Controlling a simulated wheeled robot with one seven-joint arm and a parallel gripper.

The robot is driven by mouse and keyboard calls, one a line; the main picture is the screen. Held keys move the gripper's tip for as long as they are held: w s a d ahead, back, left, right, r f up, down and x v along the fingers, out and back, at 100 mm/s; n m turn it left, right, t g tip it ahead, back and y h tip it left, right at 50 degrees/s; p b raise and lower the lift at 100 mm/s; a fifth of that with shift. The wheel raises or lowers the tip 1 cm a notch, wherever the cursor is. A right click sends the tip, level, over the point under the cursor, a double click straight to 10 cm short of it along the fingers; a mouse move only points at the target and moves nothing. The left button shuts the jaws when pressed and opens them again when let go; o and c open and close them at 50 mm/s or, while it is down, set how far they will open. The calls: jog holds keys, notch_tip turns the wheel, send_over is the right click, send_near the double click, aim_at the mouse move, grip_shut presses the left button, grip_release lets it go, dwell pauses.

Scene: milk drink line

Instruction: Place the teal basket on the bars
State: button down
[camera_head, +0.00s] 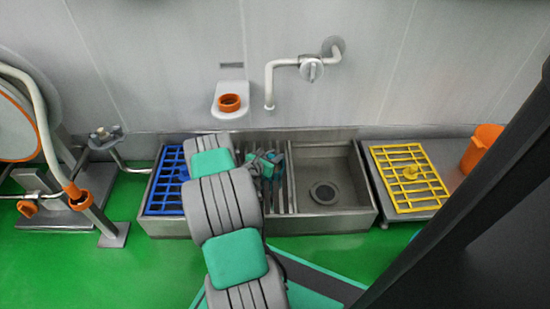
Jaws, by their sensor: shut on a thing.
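My gripper (266,164) is over the grey bars (289,200) in the middle of the metal sink unit. It points down and is small in the view. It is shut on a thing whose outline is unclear. Small teal patches show at the gripper, but I cannot tell the teal basket from my own teal parts there. My grey and teal arm hides the left part of the bars. I cannot tell whether the held thing touches the bars.
A blue grid rack (160,196) lies left of the bars. An empty sink basin (338,172) is to their right. A yellow grid rack (408,180) and an orange container (481,147) stand farther right. A wall tap (311,68) hangs above the unit.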

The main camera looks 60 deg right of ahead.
jog(key=c, duration=1.6)
grip_release()
jog(key=shift+f, duration=0.2)
jog(key=o, duration=0.4)
jog(key=shift+o, duration=0.2)
